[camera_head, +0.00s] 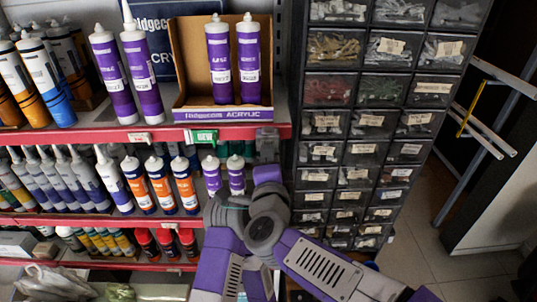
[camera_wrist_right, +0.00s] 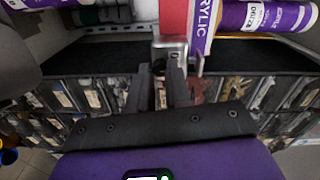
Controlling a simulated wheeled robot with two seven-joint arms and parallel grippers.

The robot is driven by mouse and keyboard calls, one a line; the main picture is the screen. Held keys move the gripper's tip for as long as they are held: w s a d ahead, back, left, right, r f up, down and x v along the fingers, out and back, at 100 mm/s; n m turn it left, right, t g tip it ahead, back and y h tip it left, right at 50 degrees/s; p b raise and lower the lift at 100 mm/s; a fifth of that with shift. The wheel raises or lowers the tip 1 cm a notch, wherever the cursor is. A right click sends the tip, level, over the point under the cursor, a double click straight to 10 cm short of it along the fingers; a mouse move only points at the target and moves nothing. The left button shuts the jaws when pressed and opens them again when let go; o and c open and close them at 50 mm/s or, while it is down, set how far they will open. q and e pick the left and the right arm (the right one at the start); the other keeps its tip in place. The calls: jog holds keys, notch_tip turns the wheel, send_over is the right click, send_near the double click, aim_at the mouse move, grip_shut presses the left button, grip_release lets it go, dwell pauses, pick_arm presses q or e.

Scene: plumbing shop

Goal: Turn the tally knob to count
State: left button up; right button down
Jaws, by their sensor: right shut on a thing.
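The tally counter (camera_head: 266,139) is a small grey box on the front edge of the upper red shelf, at its right end. In the right wrist view its grey metal body (camera_wrist_right: 170,46) shows just beyond my fingers. My right gripper (camera_wrist_right: 160,74) reaches up to it from below and is shut on its knob. The knob is mostly hidden between the fingers, and its markings cannot be read. In the head view my right gripper (camera_head: 266,158) is partly hidden by its own wrist. My left gripper is not in view.
A cardboard display box (camera_head: 222,113) with two purple tubes stands on the upper shelf above the counter. Several tubes fill the lower shelf (camera_head: 120,219). A black drawer cabinet (camera_head: 368,82) stands close on the right. Open floor (camera_head: 410,245) lies beyond it.

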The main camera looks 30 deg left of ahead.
dwell(0.3)
jog(key=c, duration=1.1)
grip_release()
jog(key=shift+o, duration=0.2)
jog(key=shift+s, duration=0.1)
jog(key=b+v, duration=0.1)
jog(key=v, duration=0.6)
jog(key=shift+s, duration=0.2)
jog(key=shift+d, duration=0.15)
